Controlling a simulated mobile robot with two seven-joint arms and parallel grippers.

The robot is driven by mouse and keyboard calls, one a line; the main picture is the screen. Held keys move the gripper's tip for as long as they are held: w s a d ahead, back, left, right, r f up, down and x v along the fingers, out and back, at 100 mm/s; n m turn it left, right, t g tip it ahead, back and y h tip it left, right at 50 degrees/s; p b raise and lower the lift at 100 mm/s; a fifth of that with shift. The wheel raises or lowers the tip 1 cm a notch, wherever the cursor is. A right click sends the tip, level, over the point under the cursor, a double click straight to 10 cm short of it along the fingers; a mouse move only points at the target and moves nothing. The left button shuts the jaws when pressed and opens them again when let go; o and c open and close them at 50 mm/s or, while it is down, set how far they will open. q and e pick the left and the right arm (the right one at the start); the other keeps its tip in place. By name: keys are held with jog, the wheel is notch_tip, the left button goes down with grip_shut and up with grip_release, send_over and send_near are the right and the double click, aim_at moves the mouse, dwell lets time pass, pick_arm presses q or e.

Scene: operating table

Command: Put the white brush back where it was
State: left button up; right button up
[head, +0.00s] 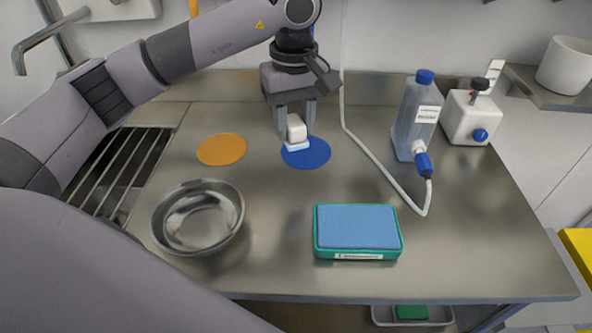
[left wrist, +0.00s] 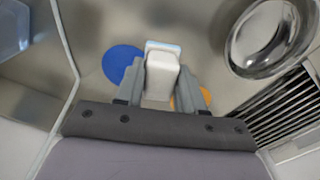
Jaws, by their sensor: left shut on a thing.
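The white brush (head: 296,130) has a white body and a pale blue underside. My left gripper (head: 296,120) is shut on it and points down at the left part of the blue round mat (head: 312,153). The brush also shows between the fingers in the left wrist view (left wrist: 161,75). I cannot tell whether its underside touches the mat or hangs a little above it. An orange round mat (head: 221,149) lies bare to the left. My right gripper is not in view.
A steel bowl (head: 198,217) stands front left, and a green tray with a blue pad (head: 357,228) front centre. A blue-capped bottle (head: 416,118) with a hose stands right, beside a white canister (head: 468,117). A slatted drain (head: 118,160) is at left.

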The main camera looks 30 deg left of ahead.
pick_arm(q)
notch_tip(320, 180, down, 12)
jog(key=shift+r+p, duration=0.25)
jog(key=shift+p, duration=0.15)
jog(key=shift+f, duration=0.2)
jog(key=shift+f, duration=0.1)
jog(key=shift+f+b, duration=0.15)
jog(key=shift+b, duration=0.15)
jog(key=o, duration=0.9)
jog(key=shift+o, duration=0.2)
jog(key=shift+r, duration=0.2)
